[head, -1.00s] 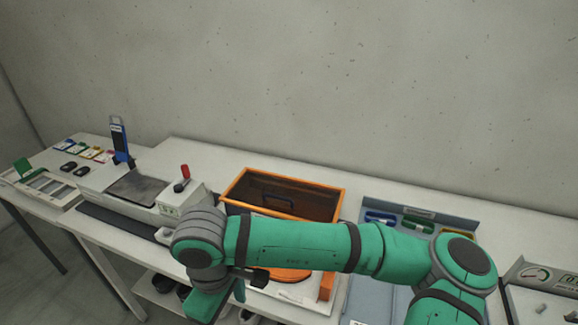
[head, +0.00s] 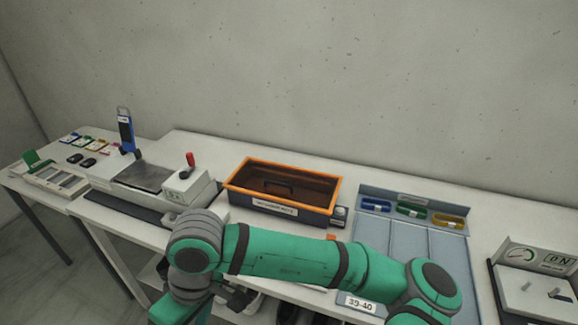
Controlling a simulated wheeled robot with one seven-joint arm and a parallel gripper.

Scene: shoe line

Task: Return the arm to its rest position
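My green arm (head: 290,254) reaches from the lower right across the front edge of the tables to the left. Its wrist end, with grey joint rings, bends down at the lower left. My gripper's fingers do not show; the end of the arm runs out of the bottom of the head view. Nothing held can be seen.
An orange-rimmed bin (head: 290,210) stands behind the arm. A machine with a red-knobbed lever (head: 190,160) and a blue upright part (head: 126,130) stands left. A blue-grey tray (head: 447,248) with coloured pieces and a gauge box (head: 537,278) stand right. The wall is behind.

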